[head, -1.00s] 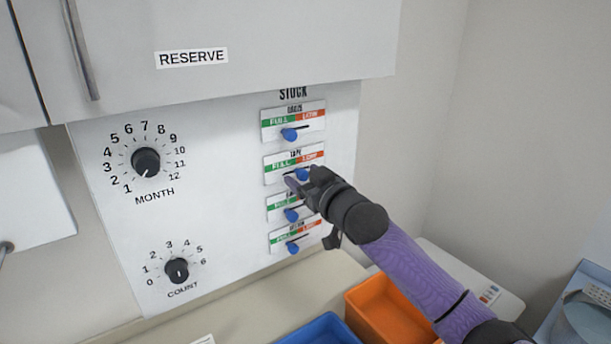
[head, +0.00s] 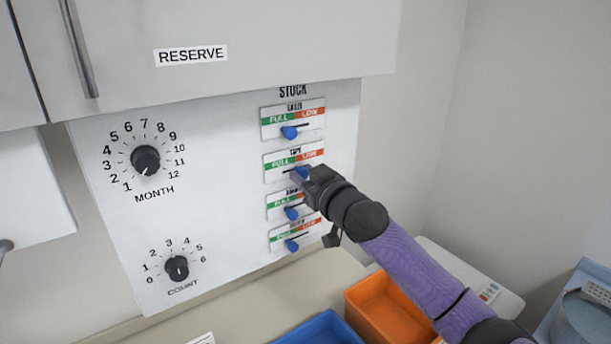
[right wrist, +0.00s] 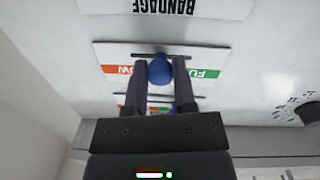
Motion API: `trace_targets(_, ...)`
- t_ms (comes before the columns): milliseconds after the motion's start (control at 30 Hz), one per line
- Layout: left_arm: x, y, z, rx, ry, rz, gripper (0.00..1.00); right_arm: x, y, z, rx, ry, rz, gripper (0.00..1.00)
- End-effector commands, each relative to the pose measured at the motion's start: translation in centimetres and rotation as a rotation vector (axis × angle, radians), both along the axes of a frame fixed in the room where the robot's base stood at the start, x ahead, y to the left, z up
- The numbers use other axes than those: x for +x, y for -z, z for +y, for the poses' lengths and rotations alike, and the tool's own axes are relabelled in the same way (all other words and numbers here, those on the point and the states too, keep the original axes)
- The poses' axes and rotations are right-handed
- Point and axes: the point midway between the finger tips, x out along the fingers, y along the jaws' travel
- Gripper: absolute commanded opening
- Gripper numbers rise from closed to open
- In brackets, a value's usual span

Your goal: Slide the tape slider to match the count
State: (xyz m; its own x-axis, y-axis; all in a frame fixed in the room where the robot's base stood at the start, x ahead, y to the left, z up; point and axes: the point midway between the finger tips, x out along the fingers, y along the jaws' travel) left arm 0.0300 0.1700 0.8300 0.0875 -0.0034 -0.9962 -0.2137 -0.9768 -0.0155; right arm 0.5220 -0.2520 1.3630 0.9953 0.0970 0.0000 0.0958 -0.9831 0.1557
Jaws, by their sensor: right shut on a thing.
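The tape slider is the second row of the STOCK panel (head: 270,172), with a green FULL end and an orange LOW end. My left gripper is out of view.
Other blue slider knobs sit above (head: 289,133) and below (head: 291,213) the gripper, close by. The MONTH dial (head: 146,160) is at upper left. A RESERVE cabinet (head: 250,30) overhangs the panel. Blue (head: 318,328) and orange (head: 358,296) bins stand below.

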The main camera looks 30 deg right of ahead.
Motion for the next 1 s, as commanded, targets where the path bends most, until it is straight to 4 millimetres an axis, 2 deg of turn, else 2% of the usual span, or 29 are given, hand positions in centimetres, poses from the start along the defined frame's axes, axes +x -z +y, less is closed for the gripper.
trace_targets(800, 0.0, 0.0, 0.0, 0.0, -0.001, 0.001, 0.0, 0.0, 0.0, 0.0, 0.0, 0.0, 0.0, 0.0)
trace_targets(1000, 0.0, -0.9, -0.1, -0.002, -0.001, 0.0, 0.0, -0.1, -0.2, 1.0, 0.003, -0.003, 0.002, 0.0)
